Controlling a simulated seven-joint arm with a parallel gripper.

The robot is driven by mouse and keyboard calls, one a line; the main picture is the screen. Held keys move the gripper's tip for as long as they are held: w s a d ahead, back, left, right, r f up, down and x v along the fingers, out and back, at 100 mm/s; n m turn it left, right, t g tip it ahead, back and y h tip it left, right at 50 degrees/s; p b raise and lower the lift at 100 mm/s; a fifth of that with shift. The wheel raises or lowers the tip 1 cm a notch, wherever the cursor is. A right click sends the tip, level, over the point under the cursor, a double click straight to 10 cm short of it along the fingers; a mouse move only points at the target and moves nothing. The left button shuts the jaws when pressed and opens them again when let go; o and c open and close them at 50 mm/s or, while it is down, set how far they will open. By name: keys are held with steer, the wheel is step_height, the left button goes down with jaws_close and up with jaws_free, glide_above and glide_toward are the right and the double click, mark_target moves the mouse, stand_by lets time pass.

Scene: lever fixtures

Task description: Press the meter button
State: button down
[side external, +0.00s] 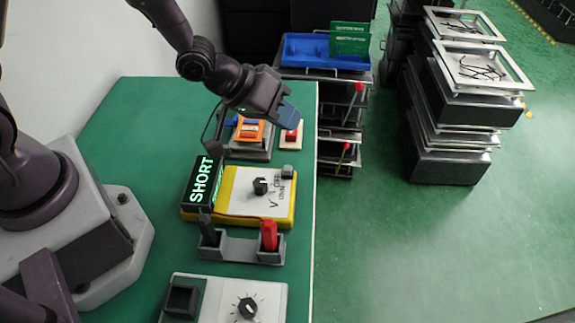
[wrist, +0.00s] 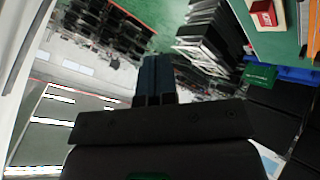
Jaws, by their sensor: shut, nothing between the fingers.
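The yellow meter (side external: 232,210) lies on the green table with a lit display reading "SHORT" (side external: 201,181). Its white face has a black dial (side external: 260,186) and a small grey square button (side external: 288,171) at the far right corner. My gripper (side external: 288,112) is shut and empty, held above the table beyond the meter and apart from it. In the wrist view the shut fingers (wrist: 155,75) point out over the floor, and the meter is not visible there.
A red button on a pale base (side external: 291,135) and an orange device (side external: 249,130) sit behind the meter. A grey holder with black and red probes (side external: 240,247) and a white dial box (side external: 262,291) are in front. Shelves with a blue tray (side external: 305,52) stand beyond the table.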

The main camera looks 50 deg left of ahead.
mark_target(286, 166)
step_height(286, 166, down, 8)
steer(key=shift+f, duration=0.1)
stand_by(0.4)
steer(key=shift+f, duration=0.1)
stand_by(1.9)
steer(key=shift+f, duration=0.3)
steer(key=shift+f, duration=0.45)
stand_by(0.5)
stand_by(0.4)
steer(key=shift+r, duration=0.9)
steer(key=shift+r, duration=2.5)
